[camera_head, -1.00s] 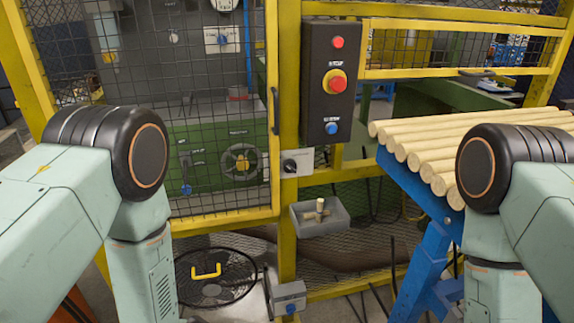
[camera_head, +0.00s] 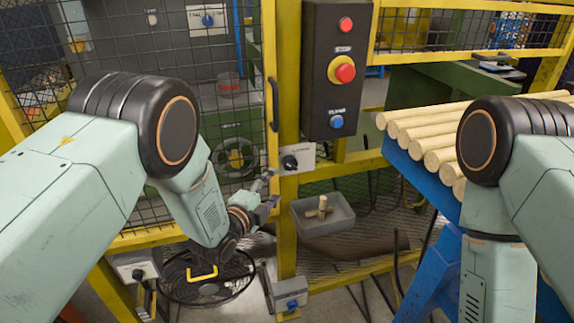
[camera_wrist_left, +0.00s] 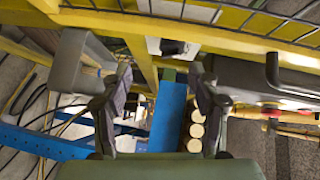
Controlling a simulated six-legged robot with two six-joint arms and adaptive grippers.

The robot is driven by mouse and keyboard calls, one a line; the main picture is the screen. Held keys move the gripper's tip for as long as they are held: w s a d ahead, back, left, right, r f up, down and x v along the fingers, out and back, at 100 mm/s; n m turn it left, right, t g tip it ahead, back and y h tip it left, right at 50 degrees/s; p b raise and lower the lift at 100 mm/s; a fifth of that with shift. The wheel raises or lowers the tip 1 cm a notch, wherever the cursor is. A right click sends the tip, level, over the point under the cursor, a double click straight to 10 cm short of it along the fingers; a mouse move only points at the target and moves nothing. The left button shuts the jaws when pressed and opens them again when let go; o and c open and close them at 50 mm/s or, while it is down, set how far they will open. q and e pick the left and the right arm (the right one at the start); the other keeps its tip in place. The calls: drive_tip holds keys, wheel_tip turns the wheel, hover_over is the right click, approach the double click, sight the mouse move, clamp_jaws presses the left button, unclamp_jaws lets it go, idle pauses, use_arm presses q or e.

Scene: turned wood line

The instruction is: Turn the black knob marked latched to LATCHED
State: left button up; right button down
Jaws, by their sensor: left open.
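A black knob (camera_head: 289,162) sits on a pale plate (camera_head: 305,156) on the yellow post, below the black button box. Its marking is too small to read. In the left wrist view a black knob (camera_wrist_left: 172,47) shows on a pale plate, ahead of the fingers and near the top. My left gripper (camera_head: 268,190) is open, just below and left of the knob and apart from it. Its two fingers (camera_wrist_left: 162,95) show in the left wrist view with nothing between them. My right arm shows at the right, but its gripper is out of view.
The black box (camera_head: 318,100) has a red-and-yellow button and a blue one. A grey bin (camera_head: 340,222) with wooden pieces hangs below right. Another black knob (camera_head: 138,272) is at lower left, a blue one (camera_head: 292,304) at the bottom. Pale logs (camera_head: 440,130) lie on a blue stand.

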sight(289, 167)
use_arm(q)
drive_tip(key=w+d+m, duration=0.1)
drive_tip(key=w, duration=0.3)
drive_tip(key=w+d+m, duration=0.1)
drive_tip(key=w, duration=0.1)
drive_tip(key=shift+d+r+m+t+h+b, duration=0.3)
drive_tip(key=shift+d+r+b, duration=0.05)
drive_tip(key=shift+b, duration=0.05)
drive_tip(key=shift+w+d, duration=0.55)
drive_tip(key=shift+a, duration=0.1)
drive_tip(key=shift+a, duration=0.1)
